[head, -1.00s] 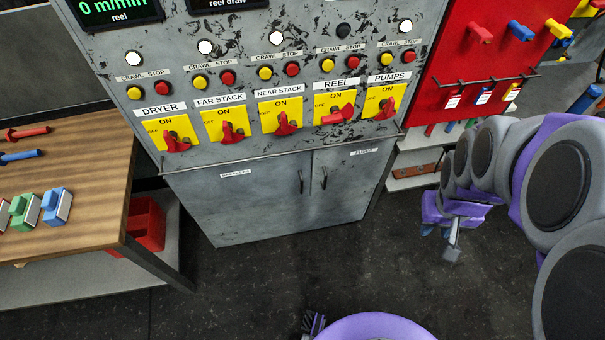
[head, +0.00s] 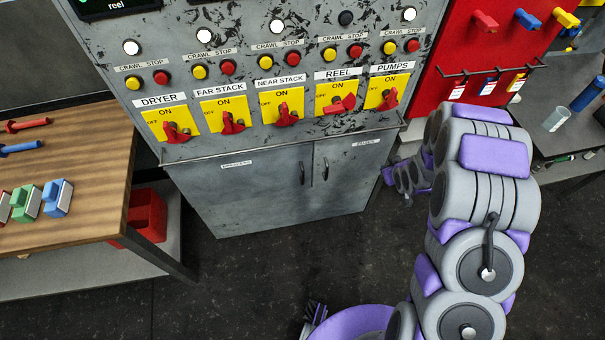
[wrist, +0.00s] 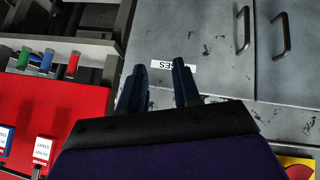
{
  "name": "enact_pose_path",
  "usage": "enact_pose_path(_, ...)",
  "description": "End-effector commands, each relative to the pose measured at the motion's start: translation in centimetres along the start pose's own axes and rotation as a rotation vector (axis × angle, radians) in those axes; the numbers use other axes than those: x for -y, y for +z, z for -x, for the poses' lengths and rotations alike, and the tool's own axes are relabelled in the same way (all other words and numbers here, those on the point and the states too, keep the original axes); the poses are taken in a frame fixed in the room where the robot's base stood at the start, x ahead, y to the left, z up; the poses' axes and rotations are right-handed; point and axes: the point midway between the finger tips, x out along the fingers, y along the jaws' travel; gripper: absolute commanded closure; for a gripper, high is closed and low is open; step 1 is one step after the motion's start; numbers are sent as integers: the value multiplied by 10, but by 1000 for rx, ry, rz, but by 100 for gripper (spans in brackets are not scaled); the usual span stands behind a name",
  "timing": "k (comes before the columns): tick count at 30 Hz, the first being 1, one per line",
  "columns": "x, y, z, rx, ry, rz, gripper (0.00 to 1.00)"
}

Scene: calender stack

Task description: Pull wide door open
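The wide door (head: 240,195) is the left grey door of the cabinet, with a "BREAKERS" label; it is shut. Its dark bar handle (head: 302,172) is near its right edge. In the wrist view, which is turned over, the wide door (wrist: 297,75) is at right and its handle (wrist: 280,36) at upper right. My gripper (wrist: 159,85) is open and empty, with its two dark fingers in front of the narrow "FUSES" door (wrist: 210,60), to the handle's left in that view. In the head view my arm mostly hides the gripper.
The narrow door's handle (head: 326,168) is close beside the wide door's handle. Red switches line the panel above. A wooden table (head: 90,170) with a lower shelf stands at left. A red tool board (head: 490,60) is at right. The floor before the cabinet is clear.

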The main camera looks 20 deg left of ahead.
Motion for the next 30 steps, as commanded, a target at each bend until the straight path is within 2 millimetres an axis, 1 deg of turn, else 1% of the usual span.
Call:
enact_pose_path(1,14,7,-17,-32,-22,11,68)
enact_pose_path(3,30,8,-36,-95,-45,27,68)
enact_pose_path(5,46,9,-50,-151,-64,38,68)
enact_pose_path(6,57,12,-59,-185,-79,42,68)
enact_pose_path(8,74,14,-70,-241,-98,48,68)
enact_pose_path(9,87,16,-78,-279,-112,48,68)
enact_pose_path(11,105,19,-86,-336,-131,45,68)
enact_pose_path(12,118,23,-91,-371,-145,41,68)
enact_pose_path(14,136,27,-96,-427,-163,32,68)
enact_pose_path(15,149,30,-98,-466,-174,22,68)
enact_pose_path(19,187,39,-101,-591,-201,-19,68)
enact_pose_path(21,207,45,-99,-656,-212,-49,68)
enact_pose_path(24,231,54,-93,-739,-221,-95,68)
enact_pose_path(27,250,61,-86,-806,-222,-141,68)
enact_pose_path(30,262,67,-78,-853,-221,-177,68)
